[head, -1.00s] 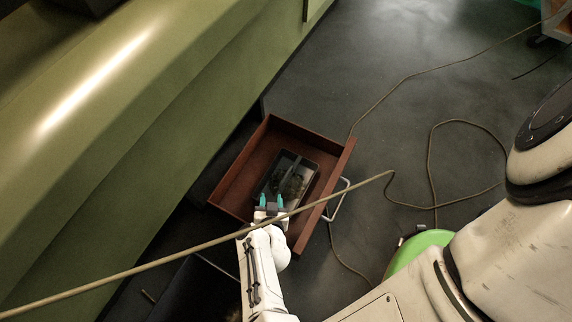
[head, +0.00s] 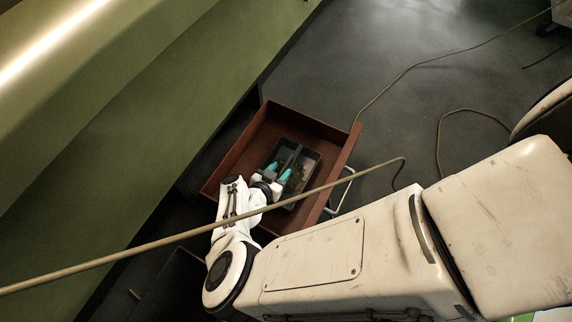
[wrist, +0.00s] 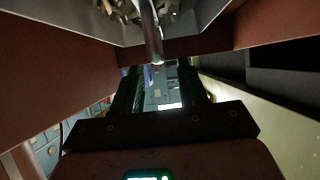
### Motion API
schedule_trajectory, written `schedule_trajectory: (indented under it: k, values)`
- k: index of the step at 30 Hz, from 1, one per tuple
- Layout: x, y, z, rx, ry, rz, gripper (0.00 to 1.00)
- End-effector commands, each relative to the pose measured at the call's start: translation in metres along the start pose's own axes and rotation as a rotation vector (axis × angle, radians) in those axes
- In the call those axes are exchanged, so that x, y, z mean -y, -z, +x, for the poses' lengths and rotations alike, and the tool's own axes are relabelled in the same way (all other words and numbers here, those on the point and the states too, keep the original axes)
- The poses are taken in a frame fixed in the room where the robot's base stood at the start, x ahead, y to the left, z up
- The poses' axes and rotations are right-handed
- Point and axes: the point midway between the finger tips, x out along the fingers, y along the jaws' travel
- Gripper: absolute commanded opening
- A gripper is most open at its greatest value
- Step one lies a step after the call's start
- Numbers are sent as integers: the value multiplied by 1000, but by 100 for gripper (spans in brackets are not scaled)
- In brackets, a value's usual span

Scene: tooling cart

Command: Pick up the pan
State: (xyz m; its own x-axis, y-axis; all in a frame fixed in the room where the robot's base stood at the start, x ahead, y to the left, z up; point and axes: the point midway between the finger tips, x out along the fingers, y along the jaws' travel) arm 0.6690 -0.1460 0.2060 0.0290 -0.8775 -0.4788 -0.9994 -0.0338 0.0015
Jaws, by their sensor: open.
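A dark rectangular open tray (head: 309,161) lies in the red-brown drawer (head: 228,178) in the head view. It has a dark bar along it and mottled contents; I cannot tell whether the tray itself or something inside is the pan. My gripper (head: 279,171), with teal fingertips, is open over the tray's left part and hides some of it. In the wrist view, my open gripper (wrist: 159,75) has nothing clearly between its fingers. A grey rod with a rounded end (wrist: 151,38), possibly a handle, points toward the fingers from the grey-walled tray (wrist: 208,14).
A long thin cable or rod (head: 150,243) crosses the head view in front of the drawer. A green cabinet (head: 130,130) stands at left. Dark floor (head: 410,105) is open at right.

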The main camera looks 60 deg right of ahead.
Motion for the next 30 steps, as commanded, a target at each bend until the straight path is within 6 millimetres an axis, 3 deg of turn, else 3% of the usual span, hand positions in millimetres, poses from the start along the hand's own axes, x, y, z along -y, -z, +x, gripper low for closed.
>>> schedule_trajectory:
  k: [12, 19, 30]
  values:
    - [-3, -2, 50, 0, -1, 1, 42]
    - [-2, 0, 50, 1, 1, 0, 42]
    - [-2, 0, 50, 1, 1, 0, 8]
